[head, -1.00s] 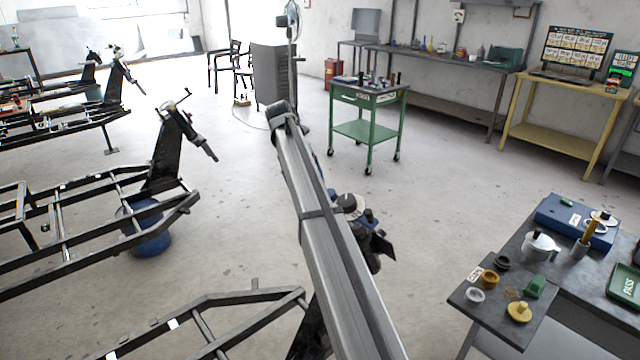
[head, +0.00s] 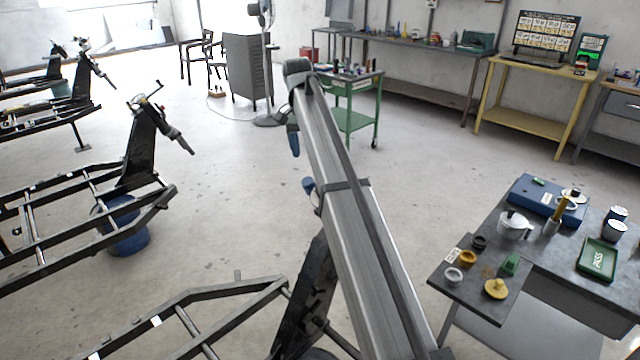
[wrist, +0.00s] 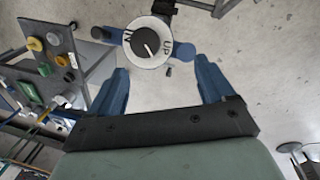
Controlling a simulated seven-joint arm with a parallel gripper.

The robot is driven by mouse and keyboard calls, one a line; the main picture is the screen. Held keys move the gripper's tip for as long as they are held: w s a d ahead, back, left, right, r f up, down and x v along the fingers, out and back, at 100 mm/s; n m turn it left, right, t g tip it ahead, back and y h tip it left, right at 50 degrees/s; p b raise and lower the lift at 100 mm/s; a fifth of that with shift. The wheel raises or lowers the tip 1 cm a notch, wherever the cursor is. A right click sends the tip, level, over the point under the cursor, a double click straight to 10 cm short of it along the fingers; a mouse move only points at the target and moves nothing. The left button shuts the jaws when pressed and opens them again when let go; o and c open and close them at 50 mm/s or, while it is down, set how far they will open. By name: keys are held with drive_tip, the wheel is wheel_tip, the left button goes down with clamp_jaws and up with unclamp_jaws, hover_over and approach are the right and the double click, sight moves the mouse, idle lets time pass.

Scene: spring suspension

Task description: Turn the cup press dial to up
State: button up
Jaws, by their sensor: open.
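The dial (wrist: 147,42) shows at the top of the wrist view as a white disc with a black knob. Letters reading IN are at its left and UP at its right. A pale mark on the knob points toward the lower right in the picture, between the two labels. My gripper (wrist: 162,64) has two blue fingers spread wide apart, with nothing between them. The dial lies just beyond the fingertips; I see no contact. In the head view my arm covers the dial, and the gripper cannot be made out clearly.
A grey table (head: 468,296) at the right holds cups, a green PASS tray (head: 598,258) and a blue box (head: 545,200). A green cart (head: 355,118) stands behind my arm. Black metal frames (head: 90,220) fill the left. Open floor lies between.

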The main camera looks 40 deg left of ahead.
drive_tip(key=w+d+r+m+y, duration=0.1)
drive_tip(key=d+r+m, duration=0.2)
drive_tip(key=shift+g, duration=0.3)
drive_tip(key=f, duration=0.9)
drive_tip(key=d+f, duration=0.1)
drive_tip(key=f, duration=0.3)
drive_tip(key=shift+w+f, duration=0.3)
drive_tip(key=shift+f, duration=0.1)
drive_tip(key=c, duration=1.1)
